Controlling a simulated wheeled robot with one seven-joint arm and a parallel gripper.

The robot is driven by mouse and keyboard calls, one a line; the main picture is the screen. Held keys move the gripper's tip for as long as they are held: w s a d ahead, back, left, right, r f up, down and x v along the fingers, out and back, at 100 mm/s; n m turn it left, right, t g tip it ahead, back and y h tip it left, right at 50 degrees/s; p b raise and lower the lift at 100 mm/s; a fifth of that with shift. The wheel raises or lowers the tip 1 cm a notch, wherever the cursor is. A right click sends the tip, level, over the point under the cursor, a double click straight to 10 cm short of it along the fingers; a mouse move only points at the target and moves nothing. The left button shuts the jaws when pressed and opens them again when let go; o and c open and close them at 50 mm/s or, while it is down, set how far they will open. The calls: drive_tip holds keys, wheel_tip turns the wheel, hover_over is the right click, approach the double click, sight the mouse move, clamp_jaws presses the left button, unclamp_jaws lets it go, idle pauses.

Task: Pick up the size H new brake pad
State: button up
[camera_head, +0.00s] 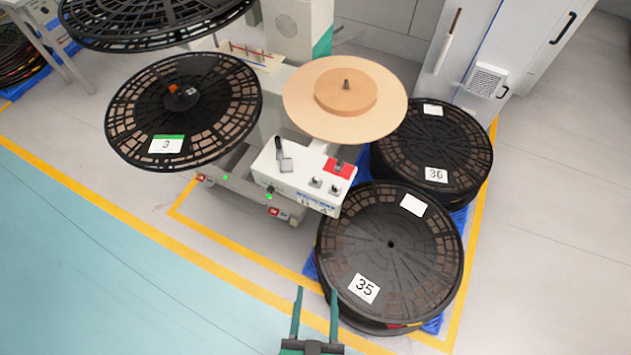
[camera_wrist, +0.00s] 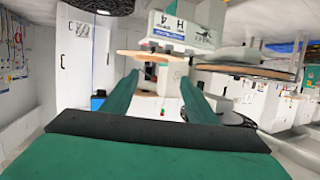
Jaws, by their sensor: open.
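I cannot make out a size H new brake pad in either view. My gripper (camera_head: 317,293) is at the bottom of the head view, in front of the reel stack labelled 35, with its two green fingers apart and nothing visible between them. In the wrist view the fingers (camera_wrist: 159,82) also stand apart. Beyond them is a white machine body (camera_wrist: 190,28) with a label that seems to read H and 4.
A rewind machine with a control box (camera_head: 300,175) carries a tan disc (camera_head: 300,108) and a black reel labelled 3 (camera_head: 222,125). Black reel stacks labelled 35 (camera_head: 391,285) and 36 (camera_head: 405,160) stand on blue pallets. The teal floor (camera_head: 100,270) at lower left is clear.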

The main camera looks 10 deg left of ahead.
drive_tip(key=w+a+f+g, duration=0.1)
drive_tip(key=w+a+f, duration=0.3)
drive_tip(key=w+f, duration=0.4)
drive_tip(key=m+g+h, duration=0.2)
drive_tip(key=m+h, duration=0.2)
approach(315, 178)
drive_tip(key=shift+x, duration=5.15)
drive_tip(key=c, duration=1.2)
